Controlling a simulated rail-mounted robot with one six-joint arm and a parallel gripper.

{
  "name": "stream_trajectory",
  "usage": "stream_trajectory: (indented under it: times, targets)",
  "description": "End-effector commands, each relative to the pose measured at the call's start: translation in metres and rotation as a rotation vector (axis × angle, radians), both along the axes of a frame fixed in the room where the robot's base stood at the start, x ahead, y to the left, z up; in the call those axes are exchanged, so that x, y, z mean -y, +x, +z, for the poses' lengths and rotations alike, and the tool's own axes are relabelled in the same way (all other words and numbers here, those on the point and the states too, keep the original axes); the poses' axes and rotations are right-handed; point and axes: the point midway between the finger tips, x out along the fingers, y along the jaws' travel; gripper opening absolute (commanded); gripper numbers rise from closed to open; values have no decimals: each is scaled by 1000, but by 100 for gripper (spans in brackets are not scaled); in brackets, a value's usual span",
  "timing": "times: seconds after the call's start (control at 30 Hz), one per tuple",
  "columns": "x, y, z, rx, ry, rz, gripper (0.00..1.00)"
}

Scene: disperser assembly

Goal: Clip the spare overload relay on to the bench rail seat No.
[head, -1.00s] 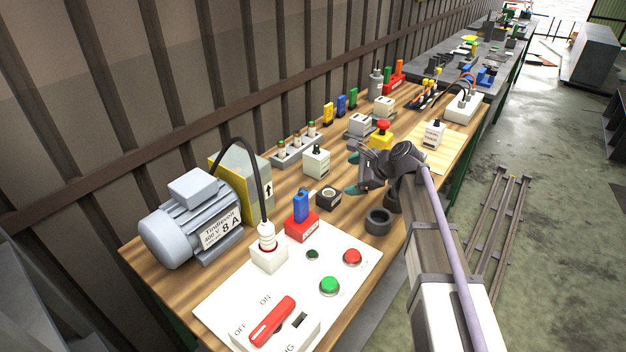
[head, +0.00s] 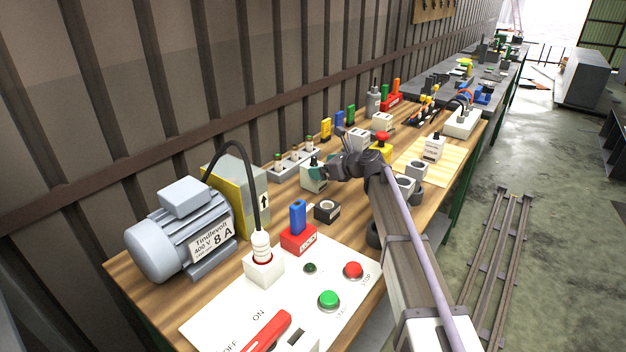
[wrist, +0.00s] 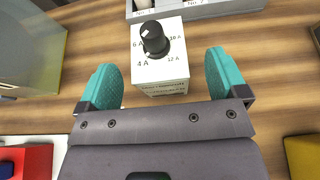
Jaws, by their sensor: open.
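A white relay block (wrist: 158,55) with a black dial marked in amps stands on the wooden bench. In the wrist view it lies ahead of and between the two teal fingertips of my gripper (wrist: 159,62), which are apart and hold nothing. In the head view the block (head: 312,178) is partly hidden by my gripper (head: 328,165). A similar white block with a black knob (head: 433,147) stands on a pale wooden board farther right. A grey strip with numbered labels (wrist: 200,8) lies just beyond the near block; the last label is cut off.
A red block with a blue top (head: 298,236), a dark square socket (head: 327,210) and a grey motor (head: 180,232) are nearer. A yellow-sided box (head: 238,185) stands left of the gripper.

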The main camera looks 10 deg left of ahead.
Motion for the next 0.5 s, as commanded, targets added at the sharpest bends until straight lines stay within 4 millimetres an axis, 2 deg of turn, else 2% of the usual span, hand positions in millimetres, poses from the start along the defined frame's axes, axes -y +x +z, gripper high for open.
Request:
stream_trajectory:
  times: [0.1,0.2,0.4,0.5]
  targets:
    - [-18,14,-13,0,0,1,92]
    - [-27,21,-17,0,-1,-3,92]
    - [-29,20,-15,0,-1,-4,92]
    - [-29,20,-15,0,-1,-4,83]
